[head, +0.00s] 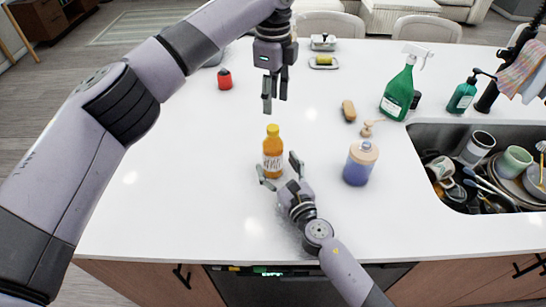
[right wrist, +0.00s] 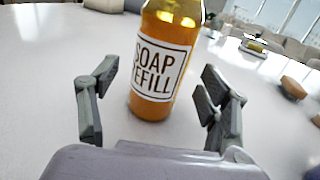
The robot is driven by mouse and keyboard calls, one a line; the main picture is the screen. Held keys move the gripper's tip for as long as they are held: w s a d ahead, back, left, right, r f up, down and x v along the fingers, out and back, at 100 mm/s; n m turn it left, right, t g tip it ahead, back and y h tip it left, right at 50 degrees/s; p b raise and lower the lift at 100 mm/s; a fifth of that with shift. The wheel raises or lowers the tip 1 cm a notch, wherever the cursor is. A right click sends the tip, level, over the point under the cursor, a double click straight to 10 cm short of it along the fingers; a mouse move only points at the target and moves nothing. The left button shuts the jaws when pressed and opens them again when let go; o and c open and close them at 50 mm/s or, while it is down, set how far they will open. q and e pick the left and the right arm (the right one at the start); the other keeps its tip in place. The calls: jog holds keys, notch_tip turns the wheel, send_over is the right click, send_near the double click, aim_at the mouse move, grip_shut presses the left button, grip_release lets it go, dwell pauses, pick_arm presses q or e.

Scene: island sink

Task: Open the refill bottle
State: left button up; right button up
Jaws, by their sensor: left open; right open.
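My left gripper (head: 275,96) is open and empty, pointing down above and behind the bottle's cap.
A green spray bottle (head: 398,92), a brush (head: 348,110) and a red container (head: 224,79) stand farther back. The sink (head: 425,138) holds dishes. The counter left of the bottle is clear.

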aim_at(277, 166)
jog(key=shift+x, duration=1.7)
jog(key=shift+c, duration=0.5)
grip_shut()
